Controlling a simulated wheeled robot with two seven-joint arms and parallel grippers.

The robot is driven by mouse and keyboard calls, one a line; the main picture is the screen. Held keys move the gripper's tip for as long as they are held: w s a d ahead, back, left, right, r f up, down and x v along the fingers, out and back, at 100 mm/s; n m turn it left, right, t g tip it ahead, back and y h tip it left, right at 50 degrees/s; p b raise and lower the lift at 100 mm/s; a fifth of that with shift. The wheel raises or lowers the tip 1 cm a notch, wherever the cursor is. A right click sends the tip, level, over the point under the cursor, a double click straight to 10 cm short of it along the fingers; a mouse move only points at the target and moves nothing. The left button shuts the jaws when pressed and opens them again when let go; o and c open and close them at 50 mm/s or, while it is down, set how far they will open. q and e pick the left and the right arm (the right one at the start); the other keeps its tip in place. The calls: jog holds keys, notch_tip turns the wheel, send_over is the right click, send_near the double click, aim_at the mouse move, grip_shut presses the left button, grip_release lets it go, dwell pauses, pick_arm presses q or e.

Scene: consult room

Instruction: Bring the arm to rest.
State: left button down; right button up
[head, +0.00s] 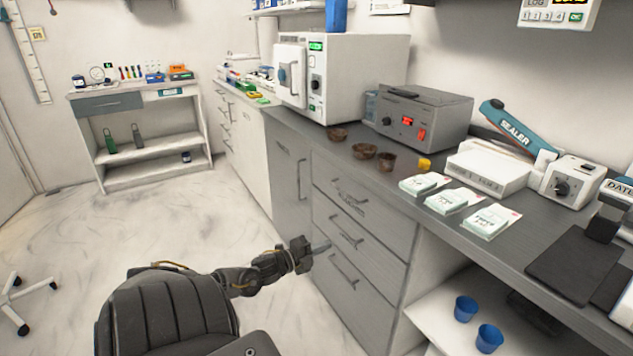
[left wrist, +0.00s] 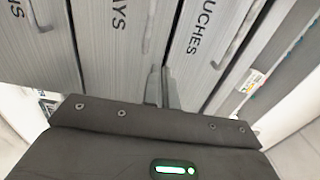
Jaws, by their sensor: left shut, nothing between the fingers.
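My left arm comes in at the bottom of the head view. Its gripper (head: 318,248) is in front of the grey drawer unit (head: 345,292), below the counter top. In the left wrist view the two fingers of my left gripper (left wrist: 161,88) are together with nothing between them, and the drawer fronts (left wrist: 125,45) lie beyond them. I cannot tell whether the fingertips touch a drawer front. My right gripper is in neither view.
The dark counter (head: 400,212) carries a white autoclave (head: 345,80), a grey device (head: 420,115), brown cups (head: 364,151), pouch stacks (head: 457,199) and a sealer (head: 515,128). Blue cups (head: 466,309) stand on the shelf below. Open floor (head: 150,225) lies left of the drawers.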

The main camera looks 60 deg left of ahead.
pick_arm(q)
jog(key=shift+s, duration=1)
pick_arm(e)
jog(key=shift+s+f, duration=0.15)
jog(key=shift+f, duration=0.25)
